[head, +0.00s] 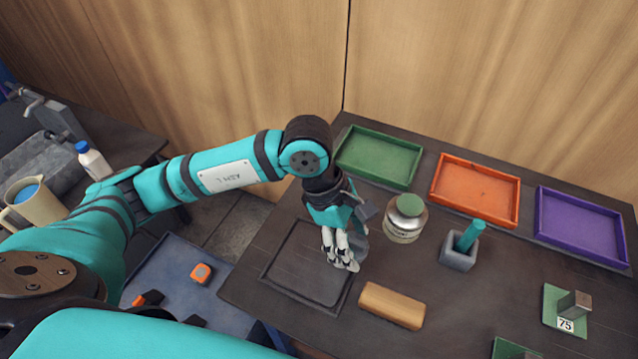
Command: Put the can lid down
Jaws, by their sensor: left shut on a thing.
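My left gripper (343,264) reaches in from the left, pointing down over the right part of a dark rectangular mat (290,262) on the bench. The fingertips are low, but I cannot tell whether the lid touches the mat. My right gripper is not in view.
Green (345,157), orange (436,188) and purple (540,219) trays line the back. A grey holder with a teal handle (459,252) stands right of the can. A wooden block (392,306) lies in front. A metal block on a green plate (552,317) sits at right.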

